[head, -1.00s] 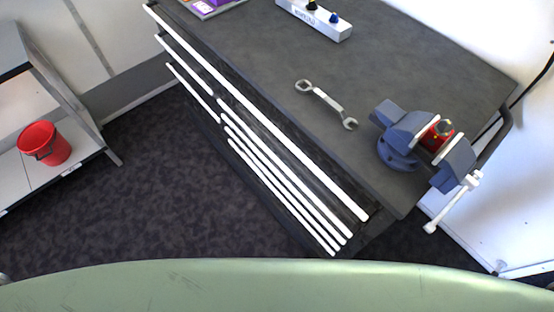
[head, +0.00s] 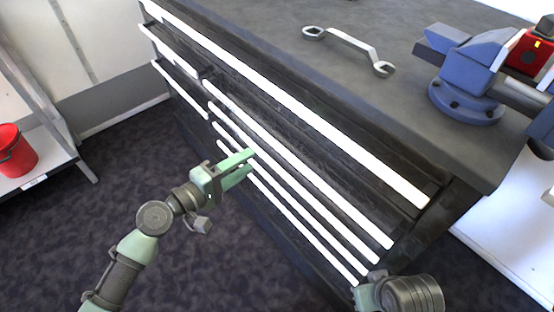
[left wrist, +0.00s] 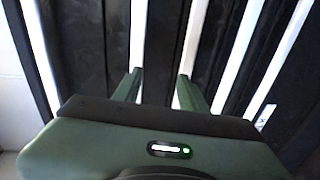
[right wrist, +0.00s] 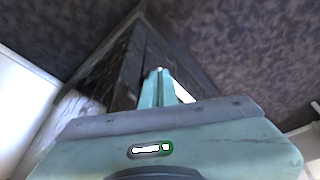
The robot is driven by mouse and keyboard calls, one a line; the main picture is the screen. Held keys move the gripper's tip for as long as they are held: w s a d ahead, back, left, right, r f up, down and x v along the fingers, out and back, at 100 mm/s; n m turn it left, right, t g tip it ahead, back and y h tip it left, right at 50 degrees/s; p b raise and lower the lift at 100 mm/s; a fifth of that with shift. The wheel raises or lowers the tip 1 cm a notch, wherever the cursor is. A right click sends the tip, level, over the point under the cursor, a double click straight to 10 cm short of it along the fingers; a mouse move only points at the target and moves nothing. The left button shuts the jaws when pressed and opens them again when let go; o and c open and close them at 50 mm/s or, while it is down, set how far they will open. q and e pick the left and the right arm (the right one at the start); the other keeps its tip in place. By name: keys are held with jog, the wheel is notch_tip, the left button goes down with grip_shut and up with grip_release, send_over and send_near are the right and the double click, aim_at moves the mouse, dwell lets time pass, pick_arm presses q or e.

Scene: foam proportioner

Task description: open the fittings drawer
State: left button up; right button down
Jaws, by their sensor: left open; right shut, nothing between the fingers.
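The dark drawer cabinet (head: 440,225) stands under a grey worktop, with long white handle bars on its front. I cannot tell which drawer is the fittings drawer; no label is readable. The drawer fronts look closed. My left gripper (head: 250,163) is open and empty in front of the lower group of bars (head: 290,218).
A wrench (head: 350,45) lies on the worktop (head: 400,110). A blue vise (head: 468,78) holding a red object (head: 533,50) is fixed at its right corner. A red bucket (head: 15,152) stands on a shelf at left. The dark floor before the cabinet looks clear.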

aim_at(273, 146)
pick_arm(q)
jog(key=shift+h, duration=0.9)
jog(key=w+d+r, duration=0.1)
jog(key=d, duration=0.1)
jog(key=w+d+r, duration=0.1)
jog(key=d, duration=0.2)
jog(key=w+d+r, duration=0.1)
jog(key=w+d, duration=0.1)
jog(key=shift+d, duration=0.3)
pick_arm(e)
jog(key=shift+d+f, duration=0.1)
pick_arm(q)
grip_shut()
jog(key=shift+s, duration=0.1)
